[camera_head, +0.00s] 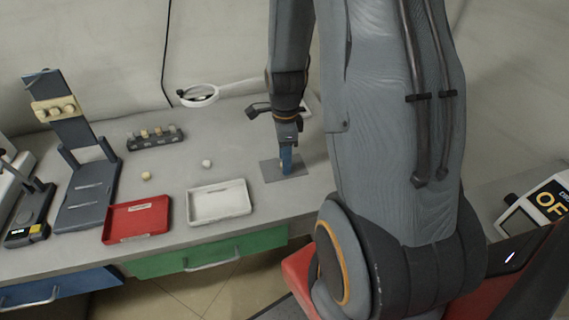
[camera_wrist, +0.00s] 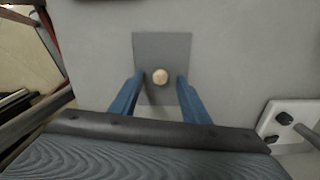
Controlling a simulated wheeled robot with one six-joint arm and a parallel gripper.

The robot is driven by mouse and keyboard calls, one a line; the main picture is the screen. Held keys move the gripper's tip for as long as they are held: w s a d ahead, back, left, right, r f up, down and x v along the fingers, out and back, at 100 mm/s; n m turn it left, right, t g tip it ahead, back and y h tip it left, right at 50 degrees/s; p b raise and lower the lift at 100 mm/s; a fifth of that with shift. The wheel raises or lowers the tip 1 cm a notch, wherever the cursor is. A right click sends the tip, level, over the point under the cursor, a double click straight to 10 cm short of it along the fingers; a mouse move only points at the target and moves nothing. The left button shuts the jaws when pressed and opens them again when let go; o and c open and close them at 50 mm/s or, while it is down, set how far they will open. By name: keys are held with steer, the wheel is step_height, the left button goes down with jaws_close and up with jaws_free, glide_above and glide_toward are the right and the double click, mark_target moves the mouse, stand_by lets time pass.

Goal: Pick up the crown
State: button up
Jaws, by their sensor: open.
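A small cream-coloured round crown (camera_wrist: 160,76) sits on a dark grey square plate (camera_wrist: 176,45) in the wrist view. My gripper (camera_wrist: 160,82) is open, with one blue finger on each side of the crown and a gap on both sides. In the head view my gripper (camera_head: 287,163) points down over the grey plate (camera_head: 271,174), and its fingers hide the crown there.
A red tray (camera_head: 137,236) and a white tray (camera_head: 220,217) lie left of the plate. A yellowish crown (camera_head: 146,176) and a white one (camera_head: 207,164) lie loose. A dark rack (camera_head: 150,143) holds several pieces. A magnifier (camera_head: 198,94) stands behind.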

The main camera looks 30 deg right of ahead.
steer(key=shift+f, duration=0.2)
steer(key=shift+c, duration=0.4)
jaws_close()
